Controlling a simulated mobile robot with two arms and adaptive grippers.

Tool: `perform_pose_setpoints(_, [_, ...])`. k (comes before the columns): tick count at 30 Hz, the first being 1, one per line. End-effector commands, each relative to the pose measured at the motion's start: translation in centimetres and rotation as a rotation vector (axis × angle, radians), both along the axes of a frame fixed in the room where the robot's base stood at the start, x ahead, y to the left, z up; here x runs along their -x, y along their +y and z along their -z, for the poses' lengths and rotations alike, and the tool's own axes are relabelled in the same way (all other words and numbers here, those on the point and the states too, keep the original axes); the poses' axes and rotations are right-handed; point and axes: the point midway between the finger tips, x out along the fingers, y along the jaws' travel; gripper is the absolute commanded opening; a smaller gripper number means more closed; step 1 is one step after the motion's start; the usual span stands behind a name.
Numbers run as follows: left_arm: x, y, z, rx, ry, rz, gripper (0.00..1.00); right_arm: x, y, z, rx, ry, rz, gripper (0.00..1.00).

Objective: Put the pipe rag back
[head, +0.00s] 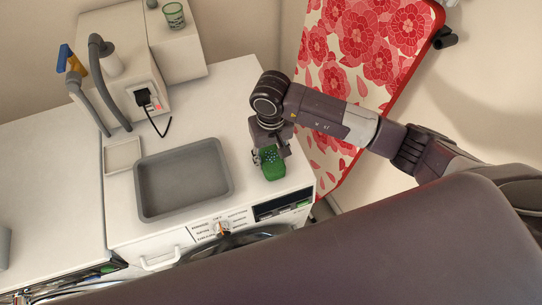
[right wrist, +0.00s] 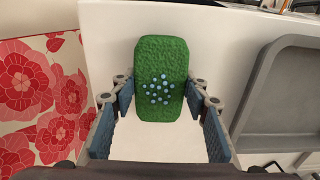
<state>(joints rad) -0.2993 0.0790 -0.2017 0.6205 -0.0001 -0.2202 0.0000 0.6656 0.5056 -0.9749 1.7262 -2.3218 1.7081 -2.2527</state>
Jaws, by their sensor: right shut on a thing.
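The green rag (head: 273,171) is a rounded green pad with a cluster of pale blue dots. It is at the front right of the white washing machine top. My right gripper (head: 269,152) points down at it and is shut on it. In the right wrist view the rag (right wrist: 161,55) is upright in the picture between the two blue-padded fingers of the gripper (right wrist: 163,98). I cannot tell whether the rag touches the surface or is held just above it. My left gripper is not in view.
A grey tray (head: 184,203) lies left of the rag, with a small pale dish (head: 122,155) beyond it. Grey hoses (head: 97,88) and a black plug (head: 143,97) are at the back left. A red floral board (head: 345,150) leans at the right.

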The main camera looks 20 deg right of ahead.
Motion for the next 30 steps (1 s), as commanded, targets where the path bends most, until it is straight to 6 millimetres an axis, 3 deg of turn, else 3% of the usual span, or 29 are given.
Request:
perform_pose_setpoints(2, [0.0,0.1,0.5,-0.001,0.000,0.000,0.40,0.0,0.0,0.4,0.000,0.000,0.000,0.23])
perform_pose_setpoints(3, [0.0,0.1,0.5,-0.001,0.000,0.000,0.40,0.0,0.0,0.3,0.000,0.000,0.000,0.43])
perform_pose_setpoints(8, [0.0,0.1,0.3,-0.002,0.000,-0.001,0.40,0.0,0.0,0.2,0.000,0.001,0.000,0.59])
perform_pose_setpoints(20, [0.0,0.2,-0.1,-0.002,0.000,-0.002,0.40,-0.1,0.0,-0.4,-0.001,-0.002,0.000,0.59])
perform_pose_setpoints(23, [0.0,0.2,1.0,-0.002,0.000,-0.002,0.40,-0.2,0.0,-1.8,-0.001,-0.007,-0.001,0.59])
perform_pose_setpoints(30, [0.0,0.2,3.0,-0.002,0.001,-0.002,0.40,-0.2,0.0,-7.1,0.000,-0.008,-0.002,0.59])
